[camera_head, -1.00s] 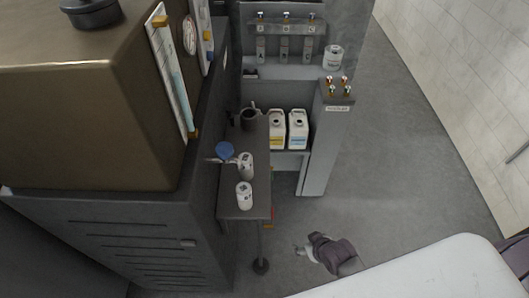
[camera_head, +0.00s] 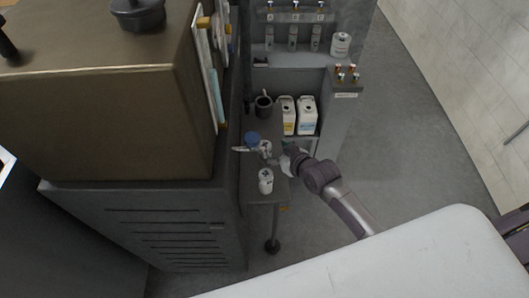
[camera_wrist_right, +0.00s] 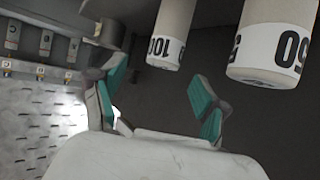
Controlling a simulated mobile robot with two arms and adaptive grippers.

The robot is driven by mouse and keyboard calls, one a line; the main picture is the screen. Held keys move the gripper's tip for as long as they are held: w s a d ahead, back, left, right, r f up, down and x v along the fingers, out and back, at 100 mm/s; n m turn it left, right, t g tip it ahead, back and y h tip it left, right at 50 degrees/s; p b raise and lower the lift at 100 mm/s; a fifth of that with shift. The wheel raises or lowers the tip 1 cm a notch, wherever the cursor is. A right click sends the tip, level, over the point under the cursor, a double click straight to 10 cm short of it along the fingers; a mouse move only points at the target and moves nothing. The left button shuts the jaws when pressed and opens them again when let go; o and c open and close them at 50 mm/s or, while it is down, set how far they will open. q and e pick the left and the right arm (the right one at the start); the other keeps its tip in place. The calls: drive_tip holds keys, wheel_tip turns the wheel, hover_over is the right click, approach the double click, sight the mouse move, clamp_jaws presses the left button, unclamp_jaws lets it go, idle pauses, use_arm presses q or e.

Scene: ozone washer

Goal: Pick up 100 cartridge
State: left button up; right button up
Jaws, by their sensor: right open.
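Two white cartridges stand on the small dark table (camera_head: 254,192) in the head view. The far cartridge (camera_head: 265,148) is close to my right gripper (camera_head: 285,158), and the near cartridge (camera_head: 266,181) stands in front of it. In the right wrist view, my right gripper (camera_wrist_right: 160,90) is open and empty, with green pads. The cartridge marked 100 (camera_wrist_right: 170,38) shows beyond the gap between the fingers, and the other cartridge (camera_wrist_right: 272,45) is to the right; both look upside down there. In the head view the labels are too small to read. My left gripper is not seen.
A blue-topped item (camera_head: 253,138) stands beside the far cartridge. A dark mug (camera_head: 263,105) and two white jugs (camera_head: 306,115) are farther back. A large brown machine (camera_head: 110,110) rises at left. Open floor (camera_head: 410,130) lies to the right.

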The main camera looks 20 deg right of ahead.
sight(266, 145)
drive_tip(key=shift+p+x, duration=0.4)
drive_tip(key=shift+x, duration=2.4)
drive_tip(key=shift+s+a+r, duration=0.1)
drive_tip(key=shift+a+r, duration=0.05)
drive_tip(key=shift+c, duration=0.3)
drive_tip(key=c, duration=1.3)
drive_tip(key=shift+o, duration=0.2)
drive_tip(key=shift+r, duration=0.1)
